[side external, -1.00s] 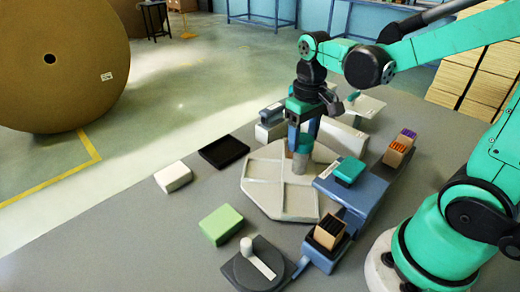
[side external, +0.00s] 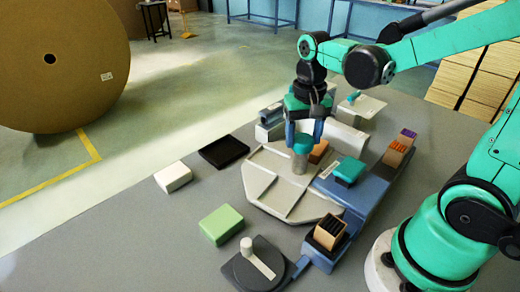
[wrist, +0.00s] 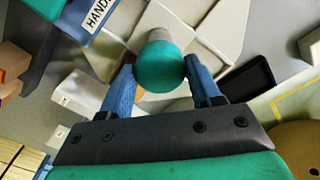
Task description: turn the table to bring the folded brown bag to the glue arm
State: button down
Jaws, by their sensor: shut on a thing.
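The pale grey turntable (side external: 262,165), with raised dividers, lies on the bench; part of it also shows in the wrist view (wrist: 112,51). A post with a round teal knob (side external: 302,143) stands on it. My gripper (wrist: 160,80) is shut on this knob, one blue finger on each side. A small orange-brown block, perhaps the folded brown bag (side external: 318,152), shows just right of the knob, partly hidden. A blue unit (side external: 358,192) with a teal block (side external: 349,170) stands at the turntable's right edge. I cannot tell which part is the glue arm.
A black tray (side external: 224,152), a white block (side external: 173,177) and a green block (side external: 221,224) lie left of the turntable. A dark disc with a white handle (side external: 259,264) and a box of dark sticks (side external: 330,232) are in front. The front-left bench is clear.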

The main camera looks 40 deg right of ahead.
jog(key=shift+m, duration=0.9)
jog(key=shift+c, duration=0.8)
grip_release()
jog(key=shift+r, duration=2.85)
